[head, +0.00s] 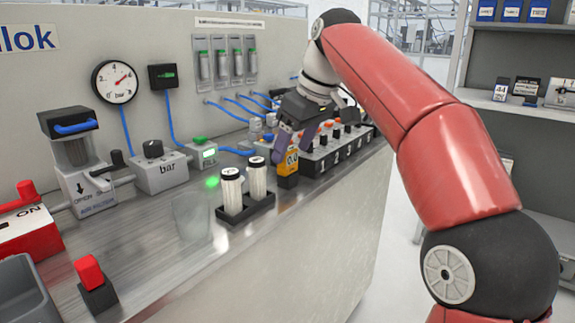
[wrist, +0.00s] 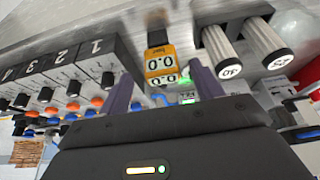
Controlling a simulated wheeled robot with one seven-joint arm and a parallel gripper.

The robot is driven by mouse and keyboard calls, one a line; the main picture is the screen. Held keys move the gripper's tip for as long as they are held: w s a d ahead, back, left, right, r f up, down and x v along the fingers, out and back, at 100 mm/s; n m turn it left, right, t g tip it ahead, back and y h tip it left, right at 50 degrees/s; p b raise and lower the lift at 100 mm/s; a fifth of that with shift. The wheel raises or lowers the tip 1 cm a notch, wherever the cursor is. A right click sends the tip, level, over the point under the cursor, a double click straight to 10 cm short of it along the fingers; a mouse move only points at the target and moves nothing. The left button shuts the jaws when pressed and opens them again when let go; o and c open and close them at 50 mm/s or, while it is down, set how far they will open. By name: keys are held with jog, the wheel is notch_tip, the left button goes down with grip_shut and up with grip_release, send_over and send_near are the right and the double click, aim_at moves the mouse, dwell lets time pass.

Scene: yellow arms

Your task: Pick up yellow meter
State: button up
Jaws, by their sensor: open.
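The yellow meter (head: 288,163) stands on the metal bench, just right of the black holder with two white cylinders. It has a display reading 0.0 and a dark base. In the wrist view the yellow meter (wrist: 159,62) sits between and beyond my two purple fingers. My gripper (wrist: 158,88) is open and empty. In the head view my gripper (head: 296,143) is at the meter's upper part, and its fingers partly cover the meter. I cannot tell whether a finger touches it.
The black holder (head: 246,208) with white cylinders (head: 231,190) stands close on the left. A numbered control box (head: 335,150) with black knobs stands close behind on the right. A red-topped block (head: 90,275) is at the front left. The bench in front of the meter is clear.

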aim_at(289, 150)
jog(key=x, duration=0.3)
jog(key=b+x, duration=0.1)
jog(key=shift+a+f, duration=0.15)
jog(key=shift+a, duration=0.2)
jog(key=shift+c, duration=0.2)
jog(key=c, duration=1)
